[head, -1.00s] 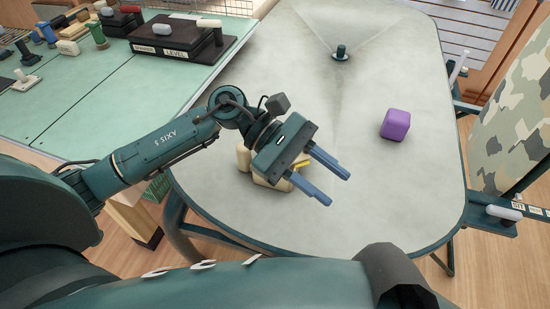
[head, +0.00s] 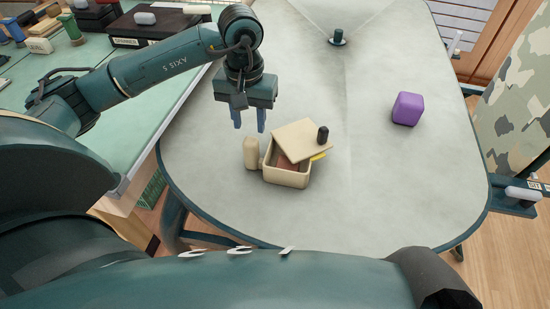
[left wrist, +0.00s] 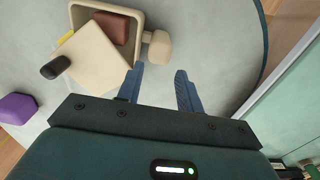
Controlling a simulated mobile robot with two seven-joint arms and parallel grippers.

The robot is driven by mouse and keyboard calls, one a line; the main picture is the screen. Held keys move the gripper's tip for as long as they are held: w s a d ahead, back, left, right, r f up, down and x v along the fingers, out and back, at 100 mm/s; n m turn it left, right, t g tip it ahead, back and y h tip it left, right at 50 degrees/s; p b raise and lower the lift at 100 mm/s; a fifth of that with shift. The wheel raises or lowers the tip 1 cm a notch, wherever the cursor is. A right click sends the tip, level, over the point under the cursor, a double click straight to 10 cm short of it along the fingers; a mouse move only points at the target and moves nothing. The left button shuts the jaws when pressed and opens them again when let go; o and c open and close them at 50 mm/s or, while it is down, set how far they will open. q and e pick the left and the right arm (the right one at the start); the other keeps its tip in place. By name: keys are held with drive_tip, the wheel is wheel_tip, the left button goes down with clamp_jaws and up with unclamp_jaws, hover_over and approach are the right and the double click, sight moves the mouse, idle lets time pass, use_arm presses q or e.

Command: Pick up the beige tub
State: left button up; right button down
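The beige tub (head: 286,178) is an open, rounded box on the grey table. Its beige lid (head: 298,137), with a dark knob (head: 323,134), lies askew and tilted across it, leaving part open. A reddish-brown block (left wrist: 112,30) shows inside. A beige rounded piece (head: 251,153) stands close against the tub's left side; in the left wrist view (left wrist: 158,47) it is just ahead of the fingers. My left gripper (head: 249,121) is open and empty, fingers down, behind and left of the tub, not touching it. My right gripper is not in view.
A yellow piece (head: 318,157) shows at the tub's right edge. A purple block (head: 408,108) lies farther right, and a dark green peg (head: 338,38) stands at the back.

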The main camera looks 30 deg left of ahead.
sight(251, 137)
use_arm(q)
wheel_tip(251, 137, down, 8)
drive_tip(key=shift+s+d+r, duration=0.1)
drive_tip(key=shift+d, duration=0.05)
idle(0.3)
clamp_jaws()
